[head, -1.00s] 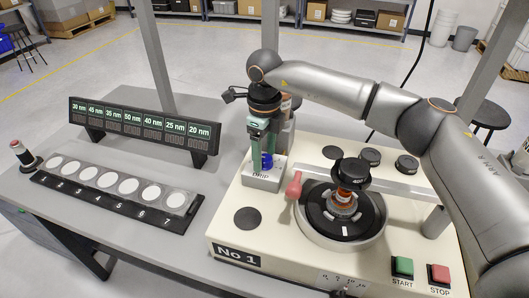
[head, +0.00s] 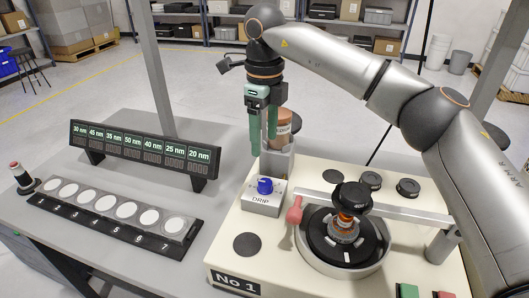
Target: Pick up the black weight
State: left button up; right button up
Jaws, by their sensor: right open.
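Several black weights show in the head view. One black weight (head: 350,194) with a light marking sits on top of the spindle over the round polishing plate (head: 318,250). Two more dark, round weights, one in the middle (head: 371,180) and one to the right (head: 407,187), rest on the cream machine top behind the arm bar. I cannot tell which one the task means. My right gripper (head: 264,147) has two green fingers pointing down. It is open and empty, above and behind the blue knob (head: 265,186) of the DRIP box (head: 262,204), left of the weights. My left gripper is not in view.
A brown-topped jar (head: 281,130) stands just behind my right gripper. A red handle (head: 294,212) sits beside the plate. Flat dark discs lie at the front left (head: 247,245) and back (head: 333,177) of the machine top. A numbered sample rack (head: 110,218) lies on the grey table.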

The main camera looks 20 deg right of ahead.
aim_at(355, 195)
jog(key=k, duration=1)
